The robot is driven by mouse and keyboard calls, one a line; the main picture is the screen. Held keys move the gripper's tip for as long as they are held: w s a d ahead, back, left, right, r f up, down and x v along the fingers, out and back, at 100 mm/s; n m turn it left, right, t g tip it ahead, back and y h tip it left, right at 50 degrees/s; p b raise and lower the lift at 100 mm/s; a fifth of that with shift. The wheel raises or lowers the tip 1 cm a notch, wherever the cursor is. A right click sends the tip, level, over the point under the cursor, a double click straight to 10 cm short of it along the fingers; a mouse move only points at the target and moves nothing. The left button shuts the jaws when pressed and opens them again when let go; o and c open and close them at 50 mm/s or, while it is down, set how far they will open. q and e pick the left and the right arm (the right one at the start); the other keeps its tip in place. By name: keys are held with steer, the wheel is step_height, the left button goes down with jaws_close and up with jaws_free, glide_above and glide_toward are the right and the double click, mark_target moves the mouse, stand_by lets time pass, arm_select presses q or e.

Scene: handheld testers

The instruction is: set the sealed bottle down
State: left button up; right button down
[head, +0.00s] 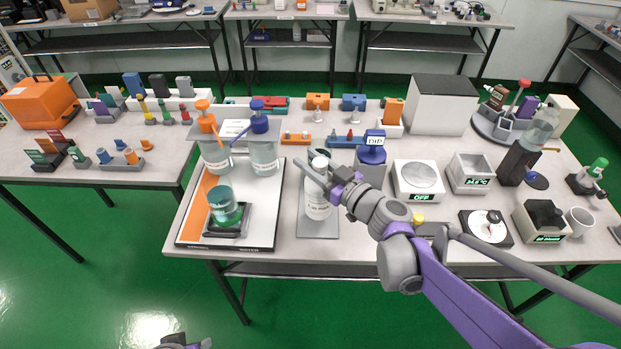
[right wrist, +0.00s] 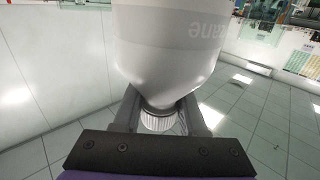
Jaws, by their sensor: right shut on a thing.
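The white bottle (head: 317,205) with a white cap stands upright in front of my right arm, over a grey mat (head: 318,230). I cannot tell whether its base touches the mat. My right gripper (head: 319,174) is shut on its neck, just under the cap. In the right wrist view, the two fingers lie on either side of the neck of the bottle (right wrist: 168,45), and the ribbed cap (right wrist: 160,122) shows between them. Part of the bottle's label is visible. My left gripper (head: 185,343) shows only partly at the bottom edge, away from the table.
Left of the bottle, a tray (head: 269,215) holds a beaker of teal liquid (head: 224,205). Dispenser jars (head: 263,158) stand behind.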

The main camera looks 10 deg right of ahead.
step_height(320, 180, down, 4)
steer(key=shift+f+b, duration=0.1)
steer(key=shift+b, duration=0.5)
steer(key=c, duration=0.9)
jaws_free()
steer(key=shift+f, duration=0.1)
steer(key=o, duration=0.4)
steer(key=shift+o, duration=0.2)
